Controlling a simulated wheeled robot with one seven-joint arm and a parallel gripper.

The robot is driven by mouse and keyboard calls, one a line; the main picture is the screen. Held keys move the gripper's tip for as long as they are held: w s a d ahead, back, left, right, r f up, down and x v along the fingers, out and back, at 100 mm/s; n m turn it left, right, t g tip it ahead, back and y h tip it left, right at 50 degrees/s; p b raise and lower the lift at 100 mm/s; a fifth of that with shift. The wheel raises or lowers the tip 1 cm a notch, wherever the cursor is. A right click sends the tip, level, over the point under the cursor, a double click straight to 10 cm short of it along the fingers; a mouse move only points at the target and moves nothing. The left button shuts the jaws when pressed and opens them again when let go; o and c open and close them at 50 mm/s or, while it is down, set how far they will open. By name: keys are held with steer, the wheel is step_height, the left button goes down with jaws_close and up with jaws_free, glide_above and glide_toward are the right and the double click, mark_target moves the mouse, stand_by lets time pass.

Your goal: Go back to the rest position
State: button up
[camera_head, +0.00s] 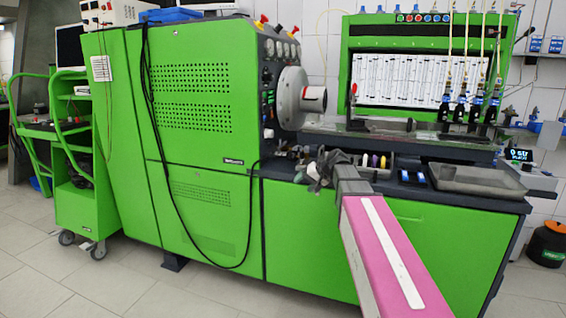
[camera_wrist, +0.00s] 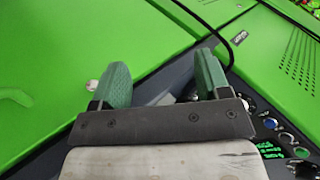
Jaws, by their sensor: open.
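My gripper (camera_head: 324,172) is in front of the green testbench (camera_head: 205,190), by the front edge of its work ledge. In the wrist view its two green fingers (camera_wrist: 162,76) stand apart, with nothing between them but the bench's green panel and dark edge behind. My pink arm reaches in from the bottom of the head view. The gripper hides part of the small parts on the ledge, and I cannot tell whether it touches any.
A grey tray (camera_head: 475,178) sits on the right of the ledge. Several injectors hang above it. A round grey chuck (camera_head: 292,98) sticks out of the bench. A green cart (camera_head: 82,205) stands at left. A black cable (camera_head: 150,100) hangs down the front. The tiled floor at lower left is clear.

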steer(key=s+d+f+g+h, duration=0.2)
steer(key=s+d+f+h, duration=0.2)
steer(key=s+f, duration=0.7)
steer(key=s+d+f+g+h, duration=0.2)
steer(key=s+d+f+h, duration=0.2)
steer(key=s+f, duration=0.8)
step_height(320, 180, down, 4)
steer(key=shift+s+d+f+g, duration=0.1)
steer(key=shift+s+d+g, duration=0.15)
steer(key=shift+d, duration=0.75)
steer(key=shift+w, duration=0.1)
steer(key=shift+c, duration=0.2)
